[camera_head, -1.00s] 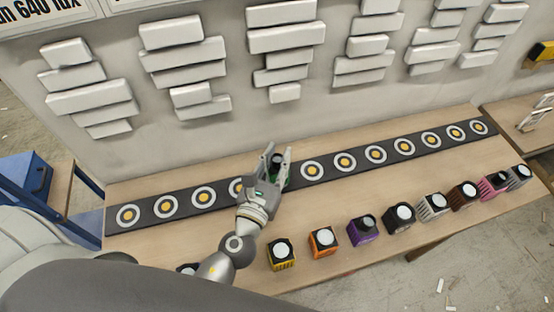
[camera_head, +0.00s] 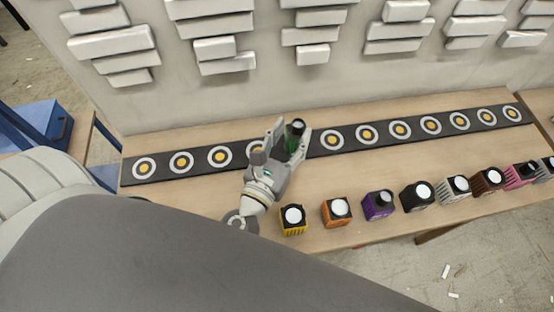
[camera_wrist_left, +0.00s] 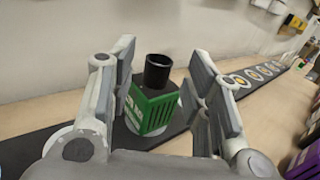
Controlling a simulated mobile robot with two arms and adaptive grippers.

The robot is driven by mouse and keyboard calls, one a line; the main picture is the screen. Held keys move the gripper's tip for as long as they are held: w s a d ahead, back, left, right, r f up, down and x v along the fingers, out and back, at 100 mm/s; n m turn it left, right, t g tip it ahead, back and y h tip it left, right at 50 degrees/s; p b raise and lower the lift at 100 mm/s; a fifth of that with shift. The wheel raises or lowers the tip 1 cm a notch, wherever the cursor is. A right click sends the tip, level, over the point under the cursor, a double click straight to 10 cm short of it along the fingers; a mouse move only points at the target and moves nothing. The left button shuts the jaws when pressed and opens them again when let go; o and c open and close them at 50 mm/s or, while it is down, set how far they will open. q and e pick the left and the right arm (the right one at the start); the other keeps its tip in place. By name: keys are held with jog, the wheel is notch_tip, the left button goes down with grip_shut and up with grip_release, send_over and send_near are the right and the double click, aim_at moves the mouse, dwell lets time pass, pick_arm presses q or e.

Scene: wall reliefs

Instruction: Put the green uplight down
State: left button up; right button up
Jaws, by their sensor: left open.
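The green uplight (camera_head: 293,146), a green ribbed box with a black cylinder on top, stands upright on the black strip (camera_head: 335,152). In the left wrist view the green uplight (camera_wrist_left: 153,112) sits over a white ring on the strip (camera_wrist_left: 60,144). My left gripper (camera_head: 290,132) is open around it, one finger on each side. In the left wrist view the fingers of my left gripper (camera_wrist_left: 160,80) show gaps to the uplight on both sides. My right gripper is not in view.
The strip has a row of white rings with yellow centres (camera_head: 367,134). Along the table's front edge stand several other uplights, including yellow (camera_head: 292,226), orange (camera_head: 337,216) and purple (camera_head: 378,207). White wall blocks (camera_head: 217,48) hang behind. A blue box (camera_head: 38,126) is at left.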

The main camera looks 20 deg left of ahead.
pick_arm(q)
jog(key=s+b, duration=0.3)
jog(key=s, duration=0.5)
jog(key=shift+a, duration=0.15)
